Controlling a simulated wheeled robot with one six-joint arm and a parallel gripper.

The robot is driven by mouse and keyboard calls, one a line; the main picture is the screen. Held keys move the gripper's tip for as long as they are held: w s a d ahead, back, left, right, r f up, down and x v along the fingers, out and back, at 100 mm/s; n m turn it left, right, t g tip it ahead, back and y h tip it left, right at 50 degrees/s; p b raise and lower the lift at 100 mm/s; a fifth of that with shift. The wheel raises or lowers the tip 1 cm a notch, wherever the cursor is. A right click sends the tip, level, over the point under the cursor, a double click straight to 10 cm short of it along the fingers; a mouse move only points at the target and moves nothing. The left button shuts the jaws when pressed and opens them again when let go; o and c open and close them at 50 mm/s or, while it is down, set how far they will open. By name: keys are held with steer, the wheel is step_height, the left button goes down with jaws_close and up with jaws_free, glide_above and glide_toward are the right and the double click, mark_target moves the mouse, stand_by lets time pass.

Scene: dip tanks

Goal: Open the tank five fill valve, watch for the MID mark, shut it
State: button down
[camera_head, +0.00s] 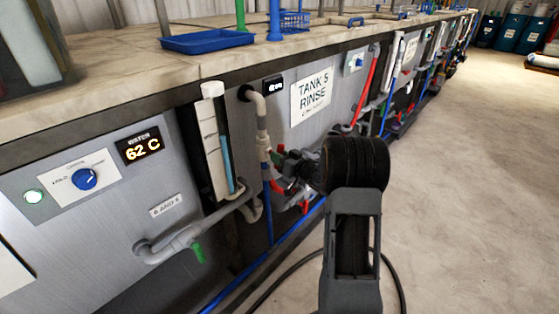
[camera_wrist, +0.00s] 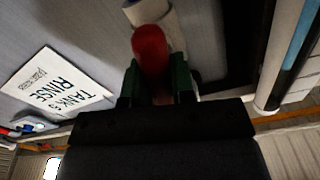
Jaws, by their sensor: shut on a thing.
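The TANK 5 RINSE sign (camera_head: 312,95) is on the grey tank front, and it also shows turned in the wrist view (camera_wrist: 56,88). My gripper (camera_head: 287,167) is at the pipework below and left of the sign. In the wrist view its green-sided fingers (camera_wrist: 157,88) are shut on a red valve handle (camera_wrist: 150,48). My arm and gripper hide much of the valve in the head view. The white level gauge (camera_head: 208,145) left of the pipe has a blue column (camera_head: 225,158) in its lower part. Its marks are too small to read.
A 62 C display (camera_head: 139,146), a blue knob (camera_head: 84,179) and a green-handled drain pipe (camera_head: 198,252) are at left. A blue tray (camera_head: 207,42) sits on the counter. A dark hose crosses the floor; the floor at right is clear.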

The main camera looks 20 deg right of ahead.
steer(key=shift+f+n+b, duration=0.1)
steer(key=shift+n+b, duration=0.5)
steer(key=shift+n, duration=0.7)
steer(key=c, duration=1)
jaws_free()
steer(key=shift+o, duration=0.2)
steer(key=p+v, duration=0.2)
steer(key=v, duration=1.2)
